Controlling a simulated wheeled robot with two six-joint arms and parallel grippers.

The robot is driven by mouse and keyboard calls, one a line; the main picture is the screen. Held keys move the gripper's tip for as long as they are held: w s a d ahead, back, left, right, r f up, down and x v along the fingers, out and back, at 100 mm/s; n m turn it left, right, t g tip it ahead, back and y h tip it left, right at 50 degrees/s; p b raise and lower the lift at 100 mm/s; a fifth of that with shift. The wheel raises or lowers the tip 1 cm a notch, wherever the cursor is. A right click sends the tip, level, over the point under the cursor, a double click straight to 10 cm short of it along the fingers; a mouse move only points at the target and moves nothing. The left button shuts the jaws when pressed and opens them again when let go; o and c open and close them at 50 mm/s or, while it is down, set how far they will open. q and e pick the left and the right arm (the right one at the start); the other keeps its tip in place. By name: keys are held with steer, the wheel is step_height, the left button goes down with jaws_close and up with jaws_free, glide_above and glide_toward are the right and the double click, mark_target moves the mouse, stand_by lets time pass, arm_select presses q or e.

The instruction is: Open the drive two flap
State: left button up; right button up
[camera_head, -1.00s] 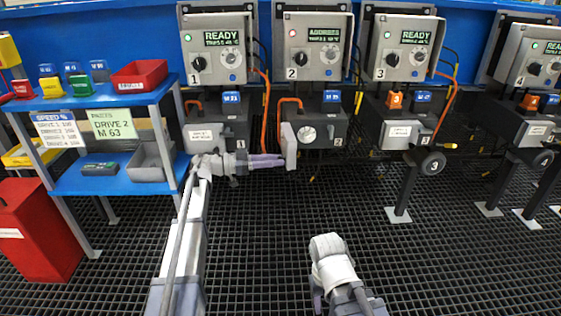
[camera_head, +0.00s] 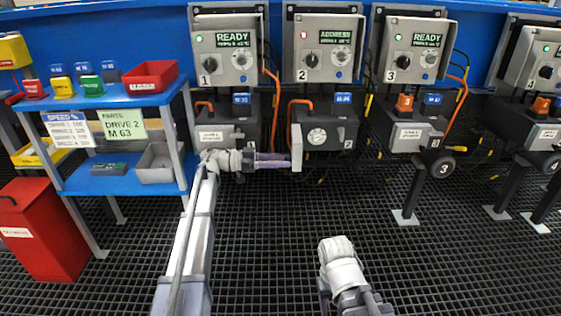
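Drive two (camera_head: 322,48) shows the word ADDRESS and a red light. Below it is a dark unit (camera_head: 340,132) with a pale round dial (camera_head: 317,136) uncovered on its front. Its light grey flap (camera_head: 297,148) stands out at the unit's left side, swung open and seen nearly edge-on. My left gripper (camera_head: 287,160) points right, with its purple fingers close together, shut. Its tips are at the flap's left side; I cannot tell whether they touch it. My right arm is at the bottom middle, and its fingers do not show.
Drives one (camera_head: 228,50), three (camera_head: 411,48) and four (camera_head: 540,62) stand in the same row; the lower units of one and three have labelled covers. A blue shelf (camera_head: 130,178) with bins and a red bin (camera_head: 40,228) are at left. The grated floor ahead is clear.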

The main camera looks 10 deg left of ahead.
arm_select(q)
steer(key=shift+o, duration=1.3)
steer(key=shift+a, duration=0.1)
steer(key=s+a, duration=0.1)
steer(key=a, duration=0.6)
steer(key=shift+s+a, duration=0.2)
steer(key=shift+a, duration=0.05)
